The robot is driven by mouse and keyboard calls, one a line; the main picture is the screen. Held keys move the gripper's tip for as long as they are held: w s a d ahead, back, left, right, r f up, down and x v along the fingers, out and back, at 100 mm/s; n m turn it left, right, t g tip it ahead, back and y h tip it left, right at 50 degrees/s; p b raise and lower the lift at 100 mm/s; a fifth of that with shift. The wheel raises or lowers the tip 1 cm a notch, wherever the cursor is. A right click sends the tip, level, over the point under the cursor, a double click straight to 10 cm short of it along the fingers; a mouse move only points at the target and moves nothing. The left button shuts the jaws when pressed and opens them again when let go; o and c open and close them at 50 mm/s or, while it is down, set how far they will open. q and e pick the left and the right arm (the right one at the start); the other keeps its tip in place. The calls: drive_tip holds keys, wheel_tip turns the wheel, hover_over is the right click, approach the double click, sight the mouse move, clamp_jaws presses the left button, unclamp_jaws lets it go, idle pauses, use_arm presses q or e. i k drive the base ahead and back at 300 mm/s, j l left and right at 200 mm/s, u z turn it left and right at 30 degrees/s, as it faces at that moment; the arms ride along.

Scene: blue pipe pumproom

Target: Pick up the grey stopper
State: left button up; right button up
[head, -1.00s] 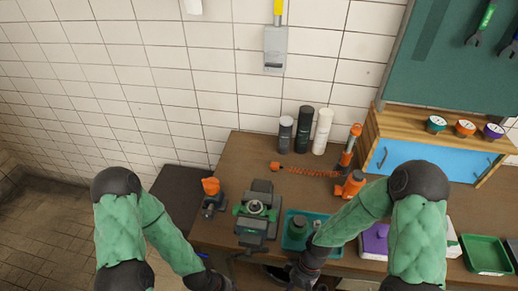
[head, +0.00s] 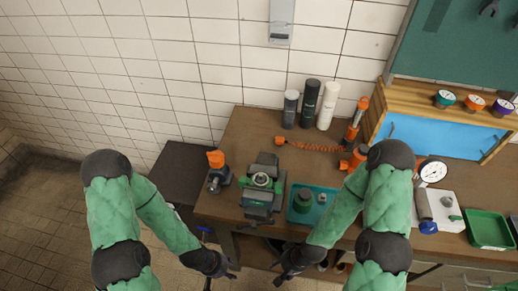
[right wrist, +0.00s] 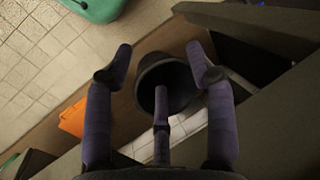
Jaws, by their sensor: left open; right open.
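A dark grey-green knobbed piece (head: 304,201) stands in the teal tray (head: 293,214) at the bench's front edge; I cannot tell whether it is the grey stopper. A small grey piece (head: 322,197) lies beside it. A round pale grey part (head: 261,180) sits on top of the green and black vise (head: 262,200). My left gripper (head: 222,276) is open and empty, in front of the bench and below its edge. My right gripper (head: 286,273) is open below the tray's front side; in the right wrist view its fingers (right wrist: 162,75) spread above a dark bucket, apart from the bench pieces.
The dark bucket (right wrist: 168,82) stands under the bench. An orange-topped tool (head: 217,172) is left of the vise. A gauge (head: 432,171) and green tray (head: 487,228) are at right.

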sight(260, 179)
drive_tip(key=j, duration=1.75)
drive_tip(key=k, duration=0.05)
